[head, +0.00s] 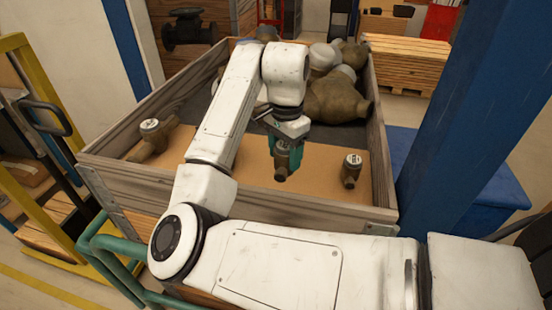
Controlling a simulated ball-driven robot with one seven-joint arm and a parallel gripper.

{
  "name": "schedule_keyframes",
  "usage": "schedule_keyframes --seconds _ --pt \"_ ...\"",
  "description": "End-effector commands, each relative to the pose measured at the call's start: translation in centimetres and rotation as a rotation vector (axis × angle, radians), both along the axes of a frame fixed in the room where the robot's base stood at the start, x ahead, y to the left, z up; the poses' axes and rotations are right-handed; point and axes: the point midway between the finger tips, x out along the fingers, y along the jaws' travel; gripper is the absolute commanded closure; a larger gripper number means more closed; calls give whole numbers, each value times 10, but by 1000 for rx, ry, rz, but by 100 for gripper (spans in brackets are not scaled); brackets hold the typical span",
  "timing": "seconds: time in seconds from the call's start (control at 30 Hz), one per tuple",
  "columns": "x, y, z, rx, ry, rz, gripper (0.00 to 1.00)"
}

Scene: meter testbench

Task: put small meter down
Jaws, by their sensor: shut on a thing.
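My gripper (288,143) points down over the near half of a wooden crate (140,186). It is shut on a small brass-brown meter (283,161) and holds it upright. The meter's lower end hangs at or just above the tan board (240,172) in the crate; I cannot tell if it touches. The gripper hides the meter's upper part.
A small meter with a white top (351,171) stands to the right on the board. Another meter (151,139) lies at the left. Large meters (337,97) are heaped at the back right. A blue post (480,100) stands right of the crate. Board beside the held meter is clear.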

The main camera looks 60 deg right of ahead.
Motion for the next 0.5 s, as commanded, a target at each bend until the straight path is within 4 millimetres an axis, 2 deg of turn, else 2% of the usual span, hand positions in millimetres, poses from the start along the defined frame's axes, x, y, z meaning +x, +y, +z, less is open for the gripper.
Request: schedule_keyframes --seconds 0.03,0.23,0.33,0.5 --pt "2 -12 -5 -1 5 -1 91" --pt "17 -52 -26 1 6 -2 91" --pt "22 -64 -47 1 7 0 91" --pt "30 -81 -69 0 2 0 91"
